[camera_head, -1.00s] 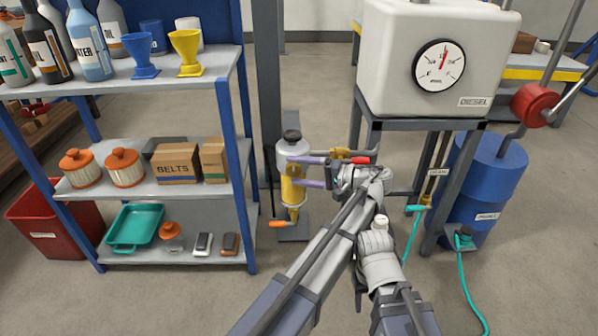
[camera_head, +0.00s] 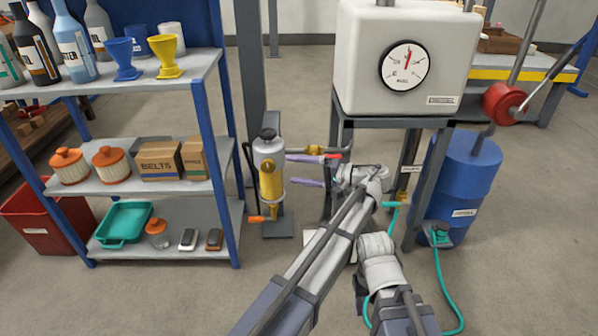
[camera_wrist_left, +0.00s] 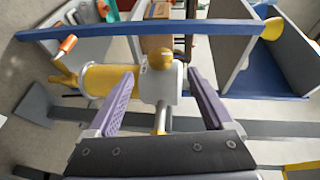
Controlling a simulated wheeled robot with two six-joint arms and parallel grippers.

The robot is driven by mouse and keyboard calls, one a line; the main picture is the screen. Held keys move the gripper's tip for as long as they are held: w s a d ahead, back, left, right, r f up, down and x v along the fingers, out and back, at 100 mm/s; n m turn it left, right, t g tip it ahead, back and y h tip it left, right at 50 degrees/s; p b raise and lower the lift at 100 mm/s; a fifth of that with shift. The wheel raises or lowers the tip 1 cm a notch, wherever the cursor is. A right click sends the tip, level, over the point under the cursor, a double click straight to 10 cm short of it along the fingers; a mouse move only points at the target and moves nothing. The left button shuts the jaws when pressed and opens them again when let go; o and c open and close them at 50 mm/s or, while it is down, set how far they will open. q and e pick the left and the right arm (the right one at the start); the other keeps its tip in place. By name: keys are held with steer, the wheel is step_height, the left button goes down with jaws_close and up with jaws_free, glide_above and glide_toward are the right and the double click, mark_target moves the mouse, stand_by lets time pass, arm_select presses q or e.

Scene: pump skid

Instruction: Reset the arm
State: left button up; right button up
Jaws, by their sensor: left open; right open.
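My left gripper (camera_head: 290,169) is open and empty, its two purple fingers pointing left. They are just right of a floor-standing unit (camera_head: 268,165) with a white body, black cap, yellow part and orange-red handle (camera_head: 256,219). In the left wrist view, the spread fingers (camera_wrist_left: 160,82) frame that unit's white part and yellow knob (camera_wrist_left: 161,60), with no finger seen gripping it. My right gripper (camera_head: 358,286) shows only as a small dark part beside its arm, low in the head view. Its fingers are mostly hidden.
A blue-post shelf (camera_head: 200,218) with bottles, funnels, filters and boxes stands left. A white tank with a gauge (camera_head: 405,66) stands on a grey frame right of the unit. A blue drum (camera_head: 461,180) and teal hose (camera_head: 440,285) are right. Floor at front left is clear.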

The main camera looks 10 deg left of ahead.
arm_select(q)
steer(key=s+a+f+g+h, duration=0.1)
steer(key=s+a+f+h, duration=0.5)
steer(key=s+f, duration=0.5)
steer(key=s+d+f+h, duration=0.7)
steer(key=s+f+h, duration=0.1)
steer(key=s+h, duration=0.15)
steer(key=s+d+r+m+g+p, duration=0.1)
steer(key=s+d+r+m+p, duration=0.15)
steer(key=d+r+p, duration=0.45)
steer(key=s+d+r+m+p, duration=0.1)
steer(key=s+d+r+p, duration=0.25)
steer(key=r+p, duration=0.55)
step_height(320, 180, up, 35)
steer(key=w+p, duration=0.1)
steer(key=p, duration=3.4)
steer(key=shift+d+r, duration=0.15)
steer(key=shift+d, duration=0.2)
